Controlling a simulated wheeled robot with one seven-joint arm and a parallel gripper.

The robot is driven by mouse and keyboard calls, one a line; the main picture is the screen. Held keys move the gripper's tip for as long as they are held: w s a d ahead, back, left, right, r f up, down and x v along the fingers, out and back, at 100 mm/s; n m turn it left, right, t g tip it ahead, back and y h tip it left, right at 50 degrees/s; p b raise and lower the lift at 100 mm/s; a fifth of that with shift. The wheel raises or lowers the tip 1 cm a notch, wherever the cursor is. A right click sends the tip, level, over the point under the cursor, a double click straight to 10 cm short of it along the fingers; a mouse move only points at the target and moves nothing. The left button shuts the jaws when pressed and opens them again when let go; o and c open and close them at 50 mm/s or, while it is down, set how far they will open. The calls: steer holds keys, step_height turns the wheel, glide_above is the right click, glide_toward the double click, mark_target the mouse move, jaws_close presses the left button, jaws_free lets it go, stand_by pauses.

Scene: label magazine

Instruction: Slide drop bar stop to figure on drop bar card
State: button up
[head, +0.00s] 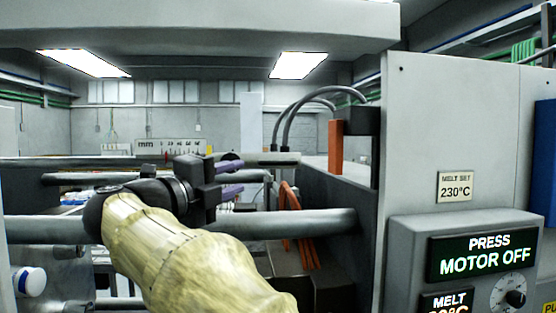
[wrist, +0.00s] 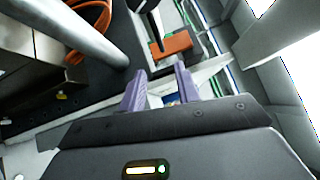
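My gripper (head: 238,176) points to the right in the head view, with its two purple fingers apart and nothing seen between them. In the wrist view its fingers (wrist: 160,76) also stand apart and empty. A grey bar (head: 275,158) runs level just behind and above the fingers, with a dark collar (head: 230,157) on it that may be the drop bar stop. The upper finger is close to this collar; I cannot tell if they touch. A plate marked mm with a scale (head: 170,147) stands behind the bar. I cannot make out the drop bar card or its figure.
Thick round steel bars (head: 290,222) cross below my gripper. An orange block (head: 335,147) with dark hoses is at right, and it shows in the wrist view (wrist: 172,43). A grey control box (head: 465,265) reads PRESS MOTOR OFF. A card (head: 457,187) reads MELT SET 230°C.

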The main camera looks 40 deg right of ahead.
mark_target(276, 164)
steer(key=p+x, duration=0.5)
steer(key=x, duration=0.8)
steer(key=shift+d+r, duration=0.1)
steer(key=shift+d, duration=0.05)
steer(key=shift+w+d+p, duration=0.15)
steer(key=shift+d+p, duration=0.15)
steer(key=shift+d, duration=0.2)
jaws_close()
